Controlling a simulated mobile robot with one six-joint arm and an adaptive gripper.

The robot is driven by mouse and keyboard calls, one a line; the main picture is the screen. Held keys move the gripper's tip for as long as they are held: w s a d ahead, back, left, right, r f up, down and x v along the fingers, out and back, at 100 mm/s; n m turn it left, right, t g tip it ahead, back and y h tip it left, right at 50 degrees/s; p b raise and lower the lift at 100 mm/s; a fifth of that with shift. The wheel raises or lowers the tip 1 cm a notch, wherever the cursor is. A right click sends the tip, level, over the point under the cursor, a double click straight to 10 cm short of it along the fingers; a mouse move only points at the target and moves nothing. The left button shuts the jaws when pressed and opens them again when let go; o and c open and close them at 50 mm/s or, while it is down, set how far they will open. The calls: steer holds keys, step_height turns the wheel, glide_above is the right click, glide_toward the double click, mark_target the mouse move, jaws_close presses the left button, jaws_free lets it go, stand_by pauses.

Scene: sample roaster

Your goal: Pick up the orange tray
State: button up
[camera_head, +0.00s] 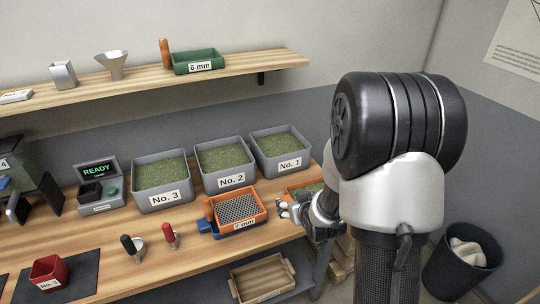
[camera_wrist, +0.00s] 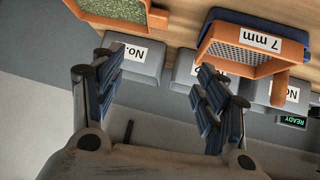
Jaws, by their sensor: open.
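An orange tray (camera_head: 291,188) with green contents stands near the right end of the bench in the head view, partly hidden by my gripper (camera_head: 288,209). In the wrist view, a green-filled container with an orange part (camera_wrist: 157,18) is cut off at the top left; I cannot tell its full shape. An orange perforated tray marked 7 mm (camera_head: 262,211) rests on a blue pan (camera_head: 240,232); it also shows at the upper right of the wrist view (camera_wrist: 240,66). My gripper (camera_wrist: 158,74) is open and empty, with its fingers apart, near the bench's front edge.
Grey bins No. 1 (camera_head: 290,164), No. 2 (camera_head: 232,181) and No. 3 (camera_head: 170,198) line the back of the bench. Red (camera_head: 169,233) and black (camera_head: 128,243) handled tools lie left of the sieve. A wooden tray (camera_head: 236,290) sits below. A black bin (camera_head: 448,275) stands at right.

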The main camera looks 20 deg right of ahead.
steer(key=t+p, duration=0.2)
glide_toward(286, 197)
steer(key=w, duration=0.1)
steer(key=w+f+b, duration=0.1)
steer(key=w+d+b, duration=0.1)
steer(key=shift+w+d+f+m, duration=0.1)
steer(key=shift+f+m, duration=0.25)
steer(key=shift+m, duration=0.05)
steer(key=x, duration=0.1)
steer(key=b+x, duration=0.1)
steer(key=x, duration=0.3)
steer(key=shift+w+a+f+b, duration=0.1)
steer(key=shift+w+a+b, duration=0.05)
steer(key=shift+a+b, duration=0.2)
steer(key=shift+c, duration=0.3)
steer(key=c, duration=1.3)
